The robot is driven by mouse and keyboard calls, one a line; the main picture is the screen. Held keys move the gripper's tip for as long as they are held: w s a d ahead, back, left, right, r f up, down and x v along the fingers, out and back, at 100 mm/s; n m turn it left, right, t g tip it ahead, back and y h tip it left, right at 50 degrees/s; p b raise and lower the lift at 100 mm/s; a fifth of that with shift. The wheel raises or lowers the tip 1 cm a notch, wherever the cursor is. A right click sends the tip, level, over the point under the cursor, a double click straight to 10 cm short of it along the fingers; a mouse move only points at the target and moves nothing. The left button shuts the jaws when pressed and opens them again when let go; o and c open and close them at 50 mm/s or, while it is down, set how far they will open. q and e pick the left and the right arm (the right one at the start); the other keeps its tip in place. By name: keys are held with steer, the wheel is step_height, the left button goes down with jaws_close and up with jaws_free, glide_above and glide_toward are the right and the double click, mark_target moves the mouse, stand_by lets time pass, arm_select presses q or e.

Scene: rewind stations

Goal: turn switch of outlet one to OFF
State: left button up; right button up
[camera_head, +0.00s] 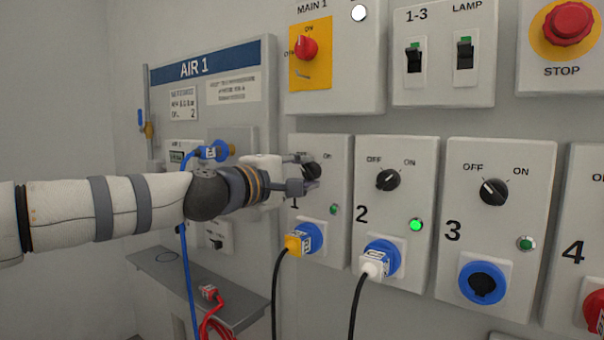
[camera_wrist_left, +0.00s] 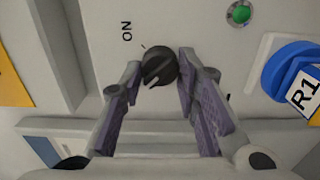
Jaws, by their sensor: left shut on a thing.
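The outlet one panel (camera_head: 335,150) has a black rotary switch (camera_head: 312,170) between an OFF label on the left and an ON label on the right. My left gripper (camera_head: 304,178) is shut on this switch, which also shows between its fingers in the left wrist view (camera_wrist_left: 158,66). There the white pointer mark aims down and left, away from the ON label (camera_wrist_left: 126,31); the OFF label is hidden there. The outlet one lamp (camera_head: 333,209) is dull green, darker than the bright outlet two lamp (camera_head: 415,225). My right gripper is out of view.
A yellow plug (camera_head: 295,243) with a black cable sits in the socket below the switch. Outlets two (camera_head: 388,180) and three (camera_head: 493,192) stand to the right. The AIR 1 panel (camera_head: 205,70) with a blue hose is behind my left arm. A grey shelf (camera_head: 165,268) lies below.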

arm_select(q)
steer(key=o, duration=1.2)
steer(key=shift+c, duration=0.2)
steer(key=v, duration=1.2)
